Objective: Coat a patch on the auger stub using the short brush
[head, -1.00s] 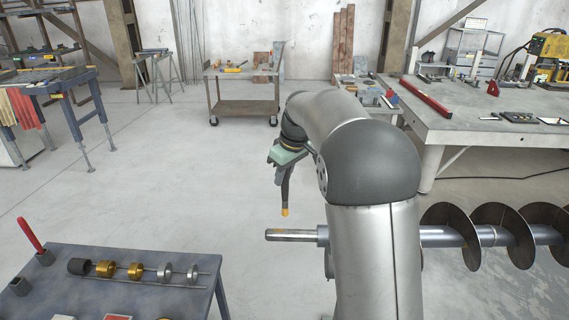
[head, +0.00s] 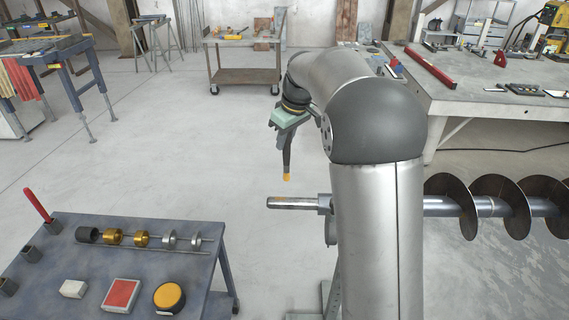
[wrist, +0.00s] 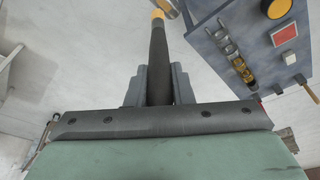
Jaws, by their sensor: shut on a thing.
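My gripper (head: 288,137) is shut on a dark brush (head: 287,160) with a yellow-orange tip, pointing down in the head view. The brush also shows between the two fingers in the wrist view (wrist: 158,65), its tip at the top edge. The brush tip appears above the stub with a visible gap in the head view. A sliver of metal beside the tip in the wrist view may be the stub. My arm hides the join between stub and auger (head: 448,206).
A blue-grey table (head: 150,292) at front left holds a shaft with rings (head: 141,239), a red-handled tool (head: 38,206), a red-topped box (head: 121,295) and a yellow round tin (head: 169,297). A large workbench (head: 460,120) stands at back right.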

